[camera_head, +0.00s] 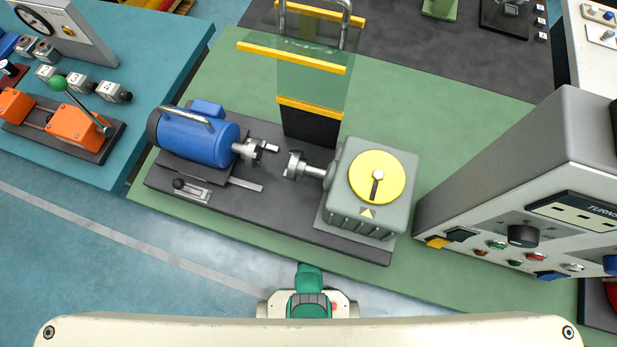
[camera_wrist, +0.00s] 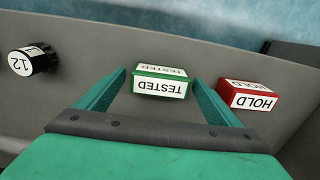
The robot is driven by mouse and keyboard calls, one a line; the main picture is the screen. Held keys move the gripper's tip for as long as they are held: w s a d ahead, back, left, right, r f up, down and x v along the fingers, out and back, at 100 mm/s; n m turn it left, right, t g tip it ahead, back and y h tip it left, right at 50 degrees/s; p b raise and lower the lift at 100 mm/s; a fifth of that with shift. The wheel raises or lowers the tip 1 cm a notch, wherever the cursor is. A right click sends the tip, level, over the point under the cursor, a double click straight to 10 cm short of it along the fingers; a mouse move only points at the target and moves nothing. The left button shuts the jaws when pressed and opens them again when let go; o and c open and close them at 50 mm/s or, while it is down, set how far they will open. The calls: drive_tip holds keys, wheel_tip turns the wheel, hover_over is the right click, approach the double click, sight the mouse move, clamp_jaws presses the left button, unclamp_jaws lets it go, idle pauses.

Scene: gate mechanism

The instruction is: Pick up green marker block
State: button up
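The green marker block (camera_wrist: 160,82), labelled TESTED, rests on a grey surface in the wrist view, its lettering upside down. My gripper (camera_wrist: 158,78) is open, with one green finger on each side of the block in this view. A gap shows between each finger and the block. I cannot tell how far the fingertips are above or short of it. I cannot make out the green block in the head view.
A red block (camera_wrist: 248,95) labelled HOLD lies close to the right finger. A black cylinder with a white face marked 12 (camera_wrist: 33,60) is at the left. In the head view, a green bench (camera_head: 460,140) carries a blue motor (camera_head: 195,138) and a grey gearbox (camera_head: 365,212).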

drive_tip(key=c, duration=1)
drive_tip(key=shift+r, duration=0.15)
drive_tip(key=shift+r, duration=0.5)
drive_tip(key=s+d+r, duration=0.3)
drive_tip(key=r, duration=0.1)
drive_tip(key=s+d+r, duration=0.3)
drive_tip(key=s+r, duration=0.1)
drive_tip(key=s+d+r, duration=0.3)
drive_tip(key=s, duration=0.1)
drive_tip(key=shift+r, duration=0.4)
